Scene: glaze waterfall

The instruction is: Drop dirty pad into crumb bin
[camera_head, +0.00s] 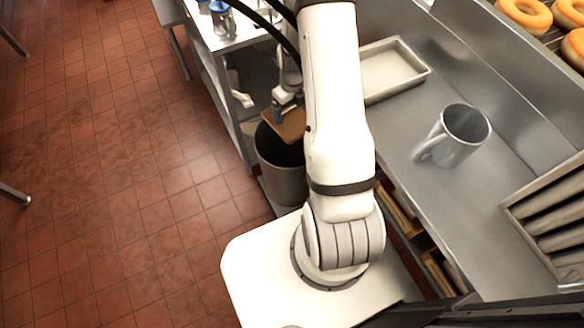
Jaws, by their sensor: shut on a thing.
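My gripper (287,100) is shut on a tan-brown pad (291,126) and holds it over the mouth of a dark grey round bin (283,182). The bin stands low beside the steel counter, on the left of my arm. The pad looks flat and hides part of the bin's far rim. My arm covers the right side of the bin and part of the pad's right edge. The inside of the bin is dark, and I cannot tell what lies in it. The fingertips are small and partly hidden here.
On the steel counter (420,185) stand a metal pitcher (462,135) and an empty shallow tray (393,72). Donuts (526,12) sit at the top right, and a slatted metal rack (555,220) is at the right. The red tiled floor (120,180) at the left is mostly clear.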

